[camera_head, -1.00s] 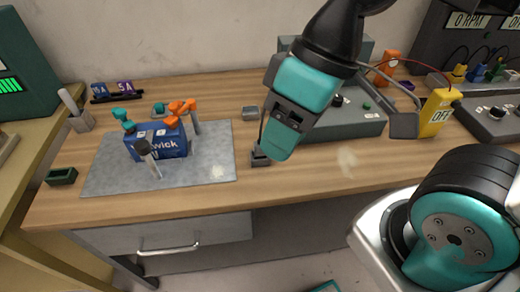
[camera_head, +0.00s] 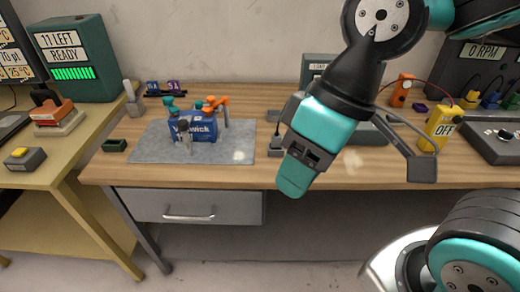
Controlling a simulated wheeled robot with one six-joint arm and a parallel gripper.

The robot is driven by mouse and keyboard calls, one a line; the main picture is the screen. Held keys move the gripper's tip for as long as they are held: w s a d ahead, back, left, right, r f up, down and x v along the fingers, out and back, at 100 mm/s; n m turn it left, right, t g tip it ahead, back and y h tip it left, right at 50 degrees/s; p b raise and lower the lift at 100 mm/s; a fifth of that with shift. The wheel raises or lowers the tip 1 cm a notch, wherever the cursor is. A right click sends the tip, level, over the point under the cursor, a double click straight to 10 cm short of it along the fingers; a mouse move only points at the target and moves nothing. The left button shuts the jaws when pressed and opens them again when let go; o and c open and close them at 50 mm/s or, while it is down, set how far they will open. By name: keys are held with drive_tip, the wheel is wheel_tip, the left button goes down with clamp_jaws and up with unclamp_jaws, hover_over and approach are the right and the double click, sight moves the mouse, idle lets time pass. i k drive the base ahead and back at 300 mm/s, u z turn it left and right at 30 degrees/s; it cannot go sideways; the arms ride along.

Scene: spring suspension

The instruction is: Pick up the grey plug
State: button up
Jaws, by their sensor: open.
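A small dark grey block (camera_head: 275,149) stands near the front edge of the wooden bench, just right of the grey mat. A thin dark upright piece rises from it. It may be the grey plug, but it is too small to tell. My gripper (camera_head: 297,172), teal and black, points down in front of the bench edge, just right of the nearer block in the picture. It is open, with nothing seen between its jaws. Its body hides part of the bench behind it.
A blue box (camera_head: 196,127) with orange and teal-topped pieces around it stands on the grey mat (camera_head: 150,153). A yellow meter (camera_head: 440,128) and an orange device (camera_head: 400,90) are at the right. A small green tray (camera_head: 115,145) lies at the left. A drawer (camera_head: 190,206) is below.

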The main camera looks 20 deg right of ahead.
sight(276, 138)
drive_tip(key=u, duration=1)
drive_tip(key=i, duration=0.85)
drive_tip(key=z, duration=1.75)
